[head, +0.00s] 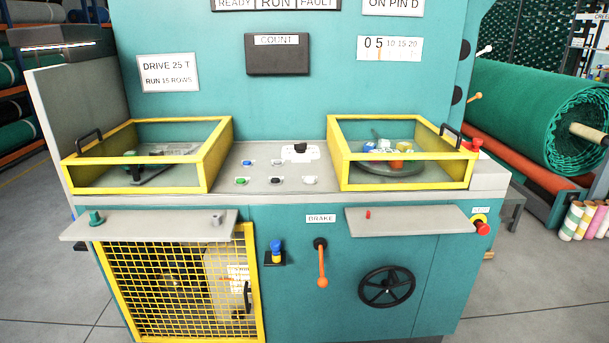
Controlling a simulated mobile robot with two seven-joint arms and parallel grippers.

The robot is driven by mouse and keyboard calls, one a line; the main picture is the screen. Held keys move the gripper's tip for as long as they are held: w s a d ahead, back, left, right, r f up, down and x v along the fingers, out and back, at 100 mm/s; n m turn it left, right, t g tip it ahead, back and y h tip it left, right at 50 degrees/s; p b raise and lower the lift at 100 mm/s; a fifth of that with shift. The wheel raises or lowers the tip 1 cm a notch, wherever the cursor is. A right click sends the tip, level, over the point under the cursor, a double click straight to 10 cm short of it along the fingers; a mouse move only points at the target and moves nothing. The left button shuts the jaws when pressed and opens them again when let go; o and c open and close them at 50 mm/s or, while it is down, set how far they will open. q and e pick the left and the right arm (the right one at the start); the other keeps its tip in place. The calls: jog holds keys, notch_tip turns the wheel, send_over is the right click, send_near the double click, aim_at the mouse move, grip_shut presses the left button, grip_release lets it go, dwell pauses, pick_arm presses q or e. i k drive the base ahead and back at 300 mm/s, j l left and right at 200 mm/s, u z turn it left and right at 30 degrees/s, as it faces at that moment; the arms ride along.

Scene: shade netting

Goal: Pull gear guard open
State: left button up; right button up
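A yellow-framed mesh guard (175,290) covers the lower left front of the teal machine and looks shut. Its black handle (248,297) is upright on the right side of the frame. Behind the mesh are dim parts and a pale panel with a label, hard to make out. Two yellow-framed clear guards also sit on the machine top, a left one (219,157) and a right one (342,172), both looking shut, each with a black handle and mechanical parts under it. No label shows which is the gear guard. Neither gripper is in view.
Two grey shelves, left (150,226) and right (410,220), jut out above the mesh guard and the black handwheel (386,286). Floor (45,285) at left is clear.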

aim_at(75, 159)
jog(key=i+l+z, duration=0.3)
jog(key=i+z, duration=0.2)
jog(key=i, duration=0.15)
jog(key=i+z, duration=0.5)
jog(key=i, duration=0.15)
jog(key=l, duration=0.05)
